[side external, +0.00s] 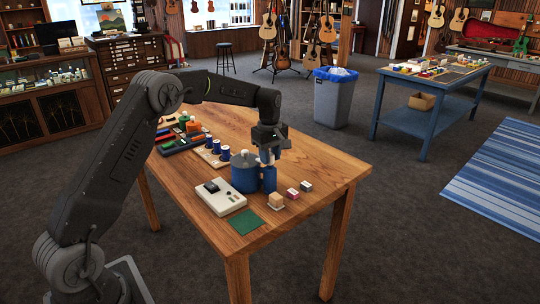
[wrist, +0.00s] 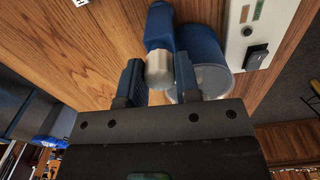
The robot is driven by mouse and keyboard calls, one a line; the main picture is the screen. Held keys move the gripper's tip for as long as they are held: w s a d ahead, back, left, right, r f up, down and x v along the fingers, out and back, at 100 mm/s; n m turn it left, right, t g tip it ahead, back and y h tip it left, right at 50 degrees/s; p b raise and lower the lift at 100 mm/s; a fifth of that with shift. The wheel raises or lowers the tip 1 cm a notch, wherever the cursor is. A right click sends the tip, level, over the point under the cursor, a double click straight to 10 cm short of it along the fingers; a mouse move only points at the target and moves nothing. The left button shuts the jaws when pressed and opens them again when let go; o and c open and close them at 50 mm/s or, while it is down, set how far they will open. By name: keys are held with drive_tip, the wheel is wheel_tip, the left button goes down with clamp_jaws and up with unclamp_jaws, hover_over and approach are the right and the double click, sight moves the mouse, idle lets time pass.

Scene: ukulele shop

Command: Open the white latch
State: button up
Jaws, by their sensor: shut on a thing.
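A pale white piece (wrist: 159,68), which looks like the white latch, sits at the end of a blue upright part (wrist: 160,25). In the side external view the white piece (side external: 267,157) shows at the top of the blue upright part (side external: 269,180), right beside a blue lidded pot (side external: 244,174). My gripper (side external: 270,148) points down over it. In the wrist view my gripper (wrist: 157,62) has one finger on each side of the white piece and is shut on it. The fingers partly hide the pot (wrist: 205,45). The latch's exact position is unclear.
Small blocks (side external: 293,194) stand to the right. Blue cylinders (side external: 216,146) and a tray (side external: 183,143) are behind. The table's (side external: 325,178) right end is clear.

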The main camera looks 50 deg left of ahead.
drive_tip(key=m, duration=0.3)
drive_tip(key=shift+m, duration=0.4)
drive_tip(key=m, duration=0.3)
drive_tip(key=shift+m, duration=0.4)
drive_tip(key=m, duration=0.4)
drive_tip(key=shift+m, duration=1.7)
drive_tip(key=o, duration=0.9)
wheel_tip(320, 180, up, 14)
drive_tip(key=shift+a+f, duration=0.1)
